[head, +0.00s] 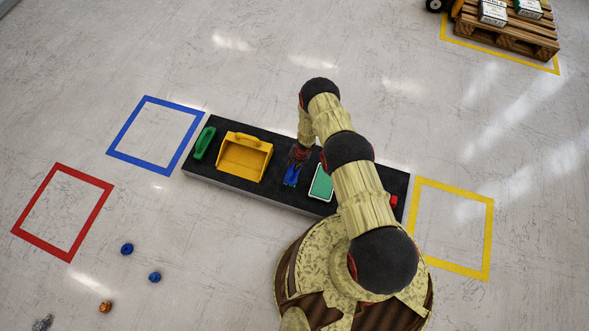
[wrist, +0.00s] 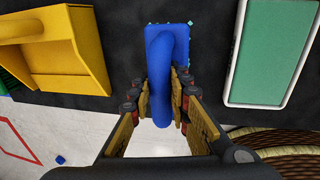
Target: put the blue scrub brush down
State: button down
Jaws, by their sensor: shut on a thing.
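The blue scrub brush (head: 291,175) is at the middle of the black conveyor (head: 230,183), between a yellow dustpan and a green-and-white tray. In the wrist view the brush (wrist: 168,60) has a curved blue handle and a flat blue base over the black surface. My gripper (wrist: 158,100) is shut on the brush handle, with a finger on each side. In the head view my gripper (head: 297,160) is above the brush and partly covers it. I cannot tell whether the base touches the belt.
The yellow dustpan (head: 245,157) is left of the brush, and a green item (head: 203,142) lies farther left. The green-and-white tray (head: 321,184) is close on the right; a red item (head: 393,201) is at the right end. Blue (head: 111,153), red (head: 46,244) and yellow (head: 421,220) floor squares are empty.

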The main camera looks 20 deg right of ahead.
jog(key=shift+w+d+f+b, duration=0.3)
jog(key=shift+w+f+b, duration=0.3)
jog(key=shift+f, duration=0.2)
jog(key=shift+f+b, duration=0.7)
jog(key=shift+f, duration=0.9)
jog(key=shift+w+r, duration=0.1)
jog(key=c, duration=1.7)
grip_release()
